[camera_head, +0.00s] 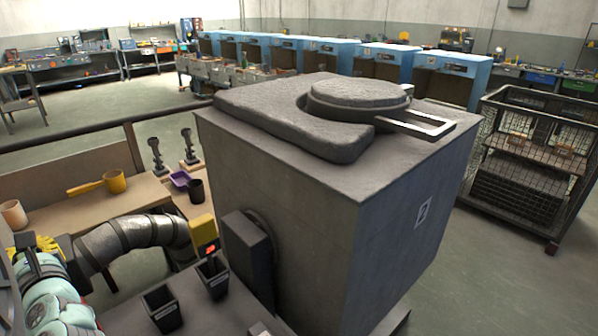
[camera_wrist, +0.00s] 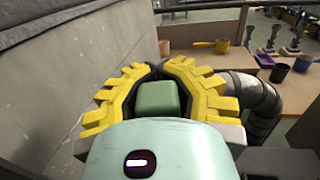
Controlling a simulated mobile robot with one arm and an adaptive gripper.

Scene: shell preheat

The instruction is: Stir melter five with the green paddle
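Melter five is likely the large grey block (camera_head: 275,200) in the middle of the head view; its number label (camera_head: 422,213) is too small to read surely. A round lid (camera_head: 358,93) with a flat metal handle lies on its top slab. My gripper (camera_wrist: 156,70) has yellow ribbed fingers curving together, with tips nearly meeting, beside a grey wall. A green block (camera_wrist: 156,98) sits between the finger bases; I cannot tell if it is part of the gripper. Only a little yellow of it shows at lower left in the head view. I see no clear green paddle.
A wooden bench (camera_head: 85,212) at left holds a yellow ladle (camera_head: 114,181), cups and dark stands. Dark bins (camera_head: 162,308) stand before the block, near a silver duct (camera_head: 130,240). A wire cage cart (camera_head: 525,165) is at right. Open floor lies beyond.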

